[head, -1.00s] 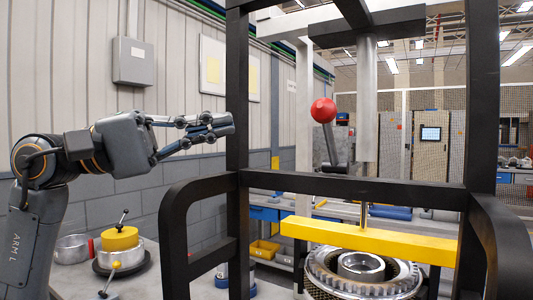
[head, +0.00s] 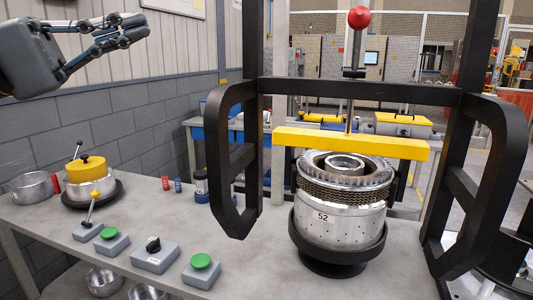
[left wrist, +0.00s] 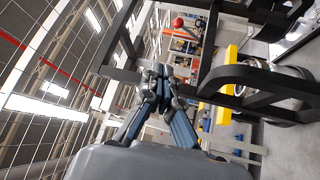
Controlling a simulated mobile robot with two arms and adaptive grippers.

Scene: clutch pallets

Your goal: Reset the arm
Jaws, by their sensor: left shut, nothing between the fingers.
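My left gripper (head: 132,27) is in the upper left of the head view, raised well above the table. Its fingers are shut with nothing between them, and it touches nothing. It also shows in the left wrist view (left wrist: 158,72), pointing toward the black press frame (head: 360,90). The left arm's lower links are out of the head view. My right gripper is not in view.
The black frame stands over a metal clutch drum (head: 340,208) marked 52, under a yellow bar (head: 350,143). A red ball knob (head: 359,17) tops a lever. Control boxes with green buttons (head: 201,261) and a yellow-topped pot (head: 88,180) stand on the grey table (head: 250,255).

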